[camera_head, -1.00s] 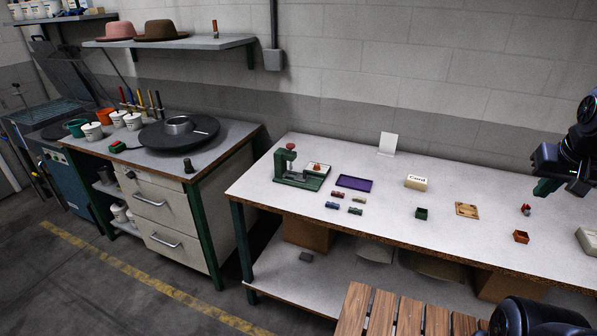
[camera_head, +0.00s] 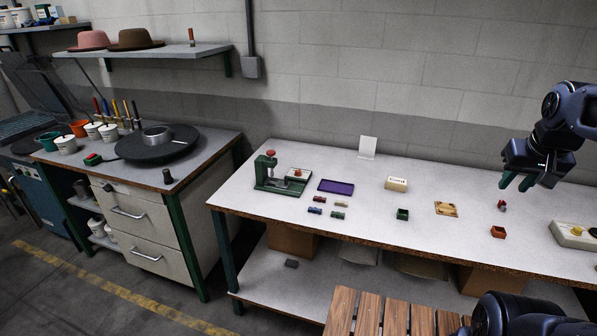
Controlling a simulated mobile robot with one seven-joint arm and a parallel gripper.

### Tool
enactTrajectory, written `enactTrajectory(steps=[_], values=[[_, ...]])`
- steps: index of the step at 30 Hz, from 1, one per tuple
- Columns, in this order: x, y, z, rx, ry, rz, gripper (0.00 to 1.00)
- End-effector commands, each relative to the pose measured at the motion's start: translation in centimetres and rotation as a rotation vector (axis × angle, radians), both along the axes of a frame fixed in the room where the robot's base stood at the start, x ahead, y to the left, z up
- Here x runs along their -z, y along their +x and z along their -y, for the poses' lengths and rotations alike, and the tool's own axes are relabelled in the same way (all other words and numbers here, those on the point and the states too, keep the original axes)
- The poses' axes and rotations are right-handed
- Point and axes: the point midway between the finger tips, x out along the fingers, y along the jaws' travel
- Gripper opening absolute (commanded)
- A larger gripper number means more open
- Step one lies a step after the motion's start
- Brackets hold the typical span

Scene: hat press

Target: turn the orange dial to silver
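No dial can be made out for certain, and no silver marking is legible. My gripper (camera_head: 517,183) hangs above the right part of the bench, up and left of the pale box. Its two green fingers are apart with nothing between them.
On the bench (camera_head: 370,226) stand a green press (camera_head: 268,180), a purple tray (camera_head: 336,187), a labelled block (camera_head: 397,184), a dark green box (camera_head: 402,214) and an orange box (camera_head: 498,232). A wooden slatted surface (camera_head: 370,315) is in front.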

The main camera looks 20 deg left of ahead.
Motion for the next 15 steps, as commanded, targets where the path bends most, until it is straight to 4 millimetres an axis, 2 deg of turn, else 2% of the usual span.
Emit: enactTrajectory(steps=[1,2,3,8,15], values=[[-0.4,0.6,-0.2,-0.015,-0.005,-0.004,0.39],[-0.6,1.1,-0.4,-0.027,-0.01,-0.008,0.45],[-1.1,1.8,-0.6,-0.046,-0.016,-0.012,0.47],[-3.1,5.8,-2.3,-0.153,-0.054,-0.036,0.47],[-5.5,12.4,-5.7,-0.325,-0.113,-0.069,0.47]])
